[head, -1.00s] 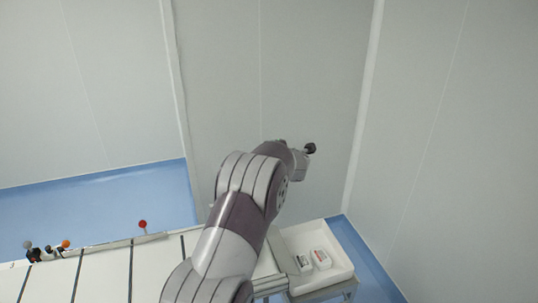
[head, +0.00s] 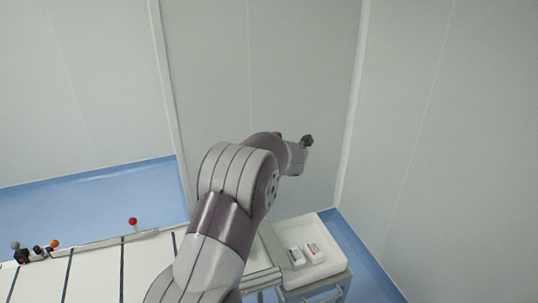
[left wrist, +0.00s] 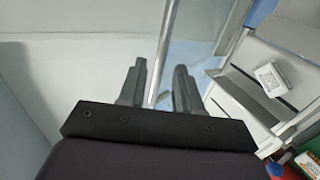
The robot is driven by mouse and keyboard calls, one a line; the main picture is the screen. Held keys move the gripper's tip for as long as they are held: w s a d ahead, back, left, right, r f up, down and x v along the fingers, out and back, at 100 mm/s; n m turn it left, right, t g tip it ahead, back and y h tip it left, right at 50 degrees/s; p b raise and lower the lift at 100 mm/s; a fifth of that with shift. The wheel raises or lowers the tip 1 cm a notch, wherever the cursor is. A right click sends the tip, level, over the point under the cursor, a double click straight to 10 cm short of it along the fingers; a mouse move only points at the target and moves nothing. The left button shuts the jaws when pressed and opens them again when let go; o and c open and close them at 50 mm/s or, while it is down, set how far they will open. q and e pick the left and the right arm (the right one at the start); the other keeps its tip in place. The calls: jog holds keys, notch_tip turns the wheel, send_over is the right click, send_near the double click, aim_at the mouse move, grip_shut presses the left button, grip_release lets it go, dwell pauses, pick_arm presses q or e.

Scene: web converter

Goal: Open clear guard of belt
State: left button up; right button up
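In the left wrist view my left gripper (left wrist: 159,82) is open, its two grey fingers apart. A thin metal rod or frame edge (left wrist: 163,50) shows in line with the gap; I cannot tell whether it lies between the fingers or beyond them. A clear panel (left wrist: 195,28), seemingly part of the guard, shows right of the rod, with another metal edge (left wrist: 232,30) beside it. In the head view one raised arm, apparently my left, ends in a dark tip (head: 307,141) in front of the wall. My right gripper is not in view.
A white surface with dark cross lines (head: 95,272) lies at the lower left of the head view, with a red knob (head: 132,221) and an orange knob (head: 54,243) behind it. A white tray (head: 337,261) with small white boxes (head: 314,252) stands at the lower right. Pale walls enclose the corner.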

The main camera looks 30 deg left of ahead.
pick_arm(q)
jog(key=b+v, duration=0.1)
jog(key=v, duration=0.7)
jog(key=shift+s+d+r+b, duration=0.2)
jog(key=shift+s+b, duration=0.05)
jog(key=shift+b, duration=0.15)
